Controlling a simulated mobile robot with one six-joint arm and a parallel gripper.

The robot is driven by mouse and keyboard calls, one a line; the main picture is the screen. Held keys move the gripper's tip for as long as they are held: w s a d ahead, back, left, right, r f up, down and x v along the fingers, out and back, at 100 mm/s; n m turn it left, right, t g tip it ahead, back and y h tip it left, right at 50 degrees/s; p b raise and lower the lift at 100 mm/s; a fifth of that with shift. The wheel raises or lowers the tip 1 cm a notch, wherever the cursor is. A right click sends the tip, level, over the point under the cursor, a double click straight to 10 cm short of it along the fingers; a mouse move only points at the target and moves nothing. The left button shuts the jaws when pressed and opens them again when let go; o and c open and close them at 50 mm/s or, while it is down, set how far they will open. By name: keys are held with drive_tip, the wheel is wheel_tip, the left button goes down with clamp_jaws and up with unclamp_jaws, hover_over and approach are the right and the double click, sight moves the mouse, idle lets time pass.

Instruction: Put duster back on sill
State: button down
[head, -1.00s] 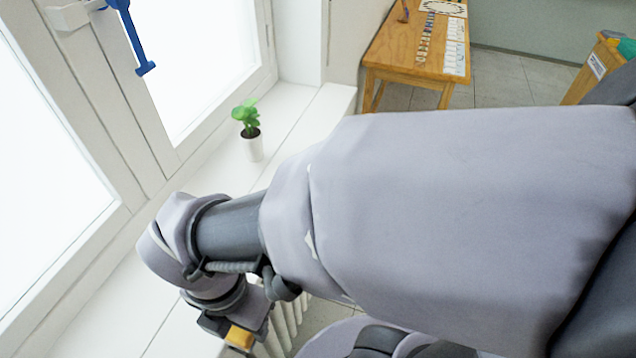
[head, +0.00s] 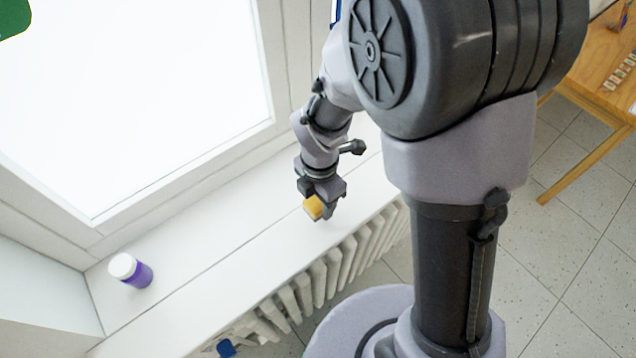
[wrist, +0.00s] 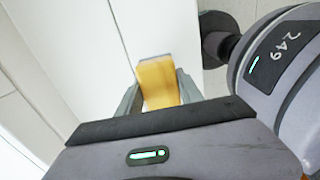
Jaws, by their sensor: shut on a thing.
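The duster (head: 313,207) is a small yellow-orange block. My gripper (head: 322,208) is shut on it and holds it over the white window sill (head: 215,240), near the sill's front edge. In the wrist view the duster (wrist: 157,82) sits between the two grey fingers of my gripper (wrist: 158,95), with the white sill (wrist: 150,25) beyond it. I cannot tell whether the duster touches the sill.
A white-capped purple bottle (head: 132,271) stands at the sill's left end. A ribbed white radiator (head: 330,270) is below the sill. A blue object (head: 226,347) is low by the radiator. A wooden table (head: 606,60) stands at the right. The sill between bottle and gripper is clear.

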sight(320, 209)
wheel_tip(320, 209, down, 4)
drive_tip(key=shift+w+r+b, duration=0.15)
drive_tip(key=shift+r+b, duration=0.05)
drive_tip(key=shift+b, duration=0.55)
